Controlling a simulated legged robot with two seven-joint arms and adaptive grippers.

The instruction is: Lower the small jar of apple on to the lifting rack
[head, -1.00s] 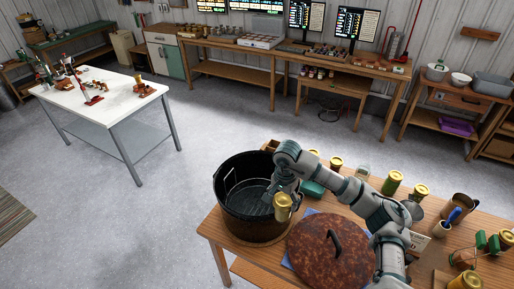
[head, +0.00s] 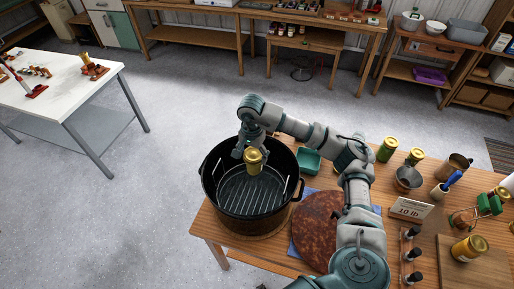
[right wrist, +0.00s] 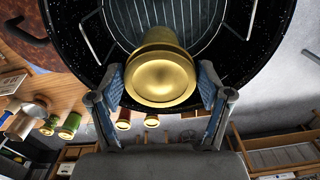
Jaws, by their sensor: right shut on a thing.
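My right gripper (head: 250,152) is shut on the small gold-lidded jar (head: 254,163). The jar looks upright, over the open black canning pot (head: 211,205). The wire lifting rack (head: 245,193) lies inside the pot, below the jar. In the right wrist view the gold lid (right wrist: 160,80) is between the two blue-padded fingers, with rack wires (right wrist: 190,18) beyond it. The lid hides most of the jar's body and contents there. A gap below the jar seems to show, but its height is hard to tell. My left gripper is not in view.
A round rusty-brown lid (head: 313,228) lies right of the pot on the wooden table (head: 398,209). A green container (head: 308,161) stands near the pot's rim. Other gold-lidded jars (head: 387,149), a funnel and a 10 lb sign (head: 409,209) stand farther right.

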